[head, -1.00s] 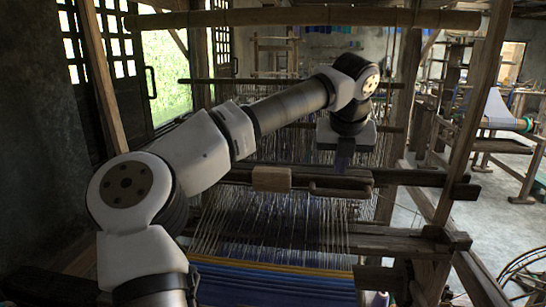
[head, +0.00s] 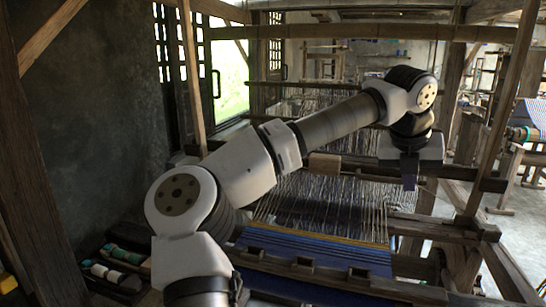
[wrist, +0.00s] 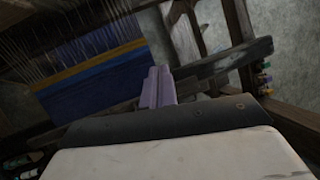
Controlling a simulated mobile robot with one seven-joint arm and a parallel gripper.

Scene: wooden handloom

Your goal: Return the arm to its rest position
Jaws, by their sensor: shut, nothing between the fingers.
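My gripper (head: 409,182) is at the right end of my outstretched arm in the head view, pointing down in front of the loom's right side. In the wrist view its purple fingers (wrist: 158,88) are together with nothing between them. The wooden handloom (head: 400,237) stands before me, with pale warp threads and a blue cloth (head: 315,250) with a yellow band. The cloth also shows at upper left in the wrist view (wrist: 95,75). My arm hides part of the loom's upper left.
A wooden block (head: 324,163) sits on the loom's crossbeam. A dark tray (head: 113,268) with several thread spools is at lower left. A wooden post (head: 40,190) stands at far left beside a grey wall (head: 100,110). Open floor (head: 515,235) shows at right.

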